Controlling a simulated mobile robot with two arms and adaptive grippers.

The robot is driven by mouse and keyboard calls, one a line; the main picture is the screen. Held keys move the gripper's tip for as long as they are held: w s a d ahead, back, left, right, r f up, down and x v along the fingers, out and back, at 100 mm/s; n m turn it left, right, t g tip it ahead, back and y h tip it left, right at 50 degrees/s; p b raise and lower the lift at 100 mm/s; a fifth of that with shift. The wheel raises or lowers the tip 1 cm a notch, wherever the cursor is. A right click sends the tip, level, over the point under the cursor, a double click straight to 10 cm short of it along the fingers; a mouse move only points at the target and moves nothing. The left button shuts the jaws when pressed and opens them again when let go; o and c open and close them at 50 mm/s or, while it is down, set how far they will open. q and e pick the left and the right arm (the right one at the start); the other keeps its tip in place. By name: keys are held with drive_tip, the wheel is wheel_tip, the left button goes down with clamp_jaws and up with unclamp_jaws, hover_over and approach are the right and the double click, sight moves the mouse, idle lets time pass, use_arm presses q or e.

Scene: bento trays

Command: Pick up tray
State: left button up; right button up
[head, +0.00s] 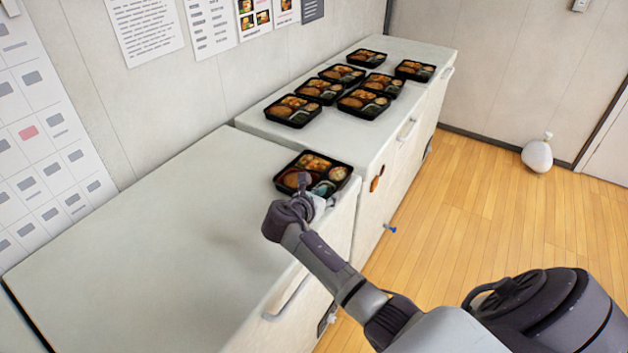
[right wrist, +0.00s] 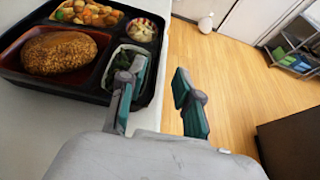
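The nearest black bento tray (head: 281,184) lies flat on the pale counter, near its front edge. In the right wrist view the tray (right wrist: 45,84) holds a brown patty, mixed vegetables, a pale salad and greens. My right gripper (head: 318,192) is at the tray's near right corner. In the right wrist view its fingers (right wrist: 160,70) are spread apart. The left finger overlaps the greens compartment, and the right one is outside the tray's edge, with floor behind it. I cannot tell whether either finger touches the tray. My left gripper is out of view.
Several similar bento trays (head: 292,123) stand grouped farther back on the counter (head: 250,118). The nearer counter top (head: 150,240) is bare. A wall with posted papers (head: 145,30) runs along the left. Wooden floor (head: 470,190) is open to the right, with a white bag-like object (head: 537,156) near the far wall.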

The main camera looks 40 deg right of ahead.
sight(335, 191)
drive_tip(key=x, duration=0.5)
drive_tip(key=shift+w+p, duration=0.1)
drive_tip(key=shift+p, duration=0.25)
clamp_jaws()
